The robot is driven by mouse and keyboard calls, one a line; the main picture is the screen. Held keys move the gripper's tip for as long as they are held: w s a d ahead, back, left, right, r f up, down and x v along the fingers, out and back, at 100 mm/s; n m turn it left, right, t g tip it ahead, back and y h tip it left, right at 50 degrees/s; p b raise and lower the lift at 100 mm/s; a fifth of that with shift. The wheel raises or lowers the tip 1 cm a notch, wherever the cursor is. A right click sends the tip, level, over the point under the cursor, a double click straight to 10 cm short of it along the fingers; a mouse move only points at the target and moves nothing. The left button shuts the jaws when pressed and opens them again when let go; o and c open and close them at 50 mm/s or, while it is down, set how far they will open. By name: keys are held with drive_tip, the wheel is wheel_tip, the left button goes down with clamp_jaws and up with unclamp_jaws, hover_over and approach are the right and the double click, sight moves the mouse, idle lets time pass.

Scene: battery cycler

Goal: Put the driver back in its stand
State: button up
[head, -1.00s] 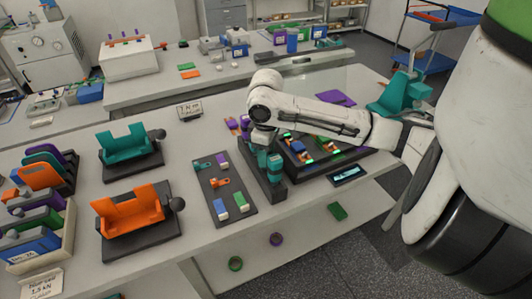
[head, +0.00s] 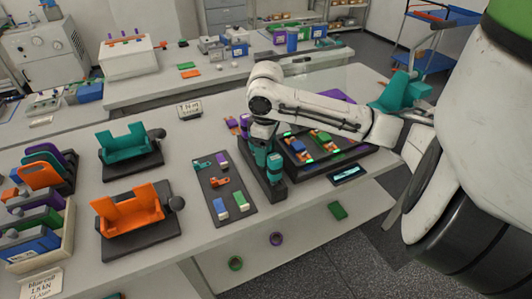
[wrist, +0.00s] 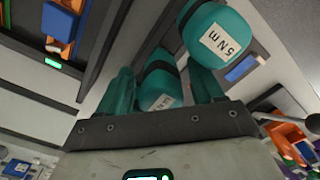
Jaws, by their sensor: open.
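My gripper (head: 262,136) is open just above the dark driver stand (head: 277,194) in the head view. Its two teal fingers also show in the wrist view (wrist: 161,74). A teal and black driver (wrist: 158,92) is between and beyond the open fingers, its label partly hidden. A second teal driver (wrist: 213,36), labelled 5 N m, is beside it, just past the right finger. In the head view, teal driver bodies (head: 275,164) stand upright in the stand below my gripper. The fingers hide part of the nearer driver, and its seat is not clearly visible.
Right of the stand is a black cycler tray (head: 322,150) with coloured cells and green lights, with a small display (head: 348,174) in front. Left is a dark mat (head: 222,190) with small parts. Orange (head: 130,212) and teal (head: 128,146) cradles stand farther left.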

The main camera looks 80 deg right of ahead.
wheel_tip(320, 180, up, 10)
drive_tip(key=shift+r+b, duration=0.25)
drive_tip(key=shift+b, duration=0.05)
idle(0.6)
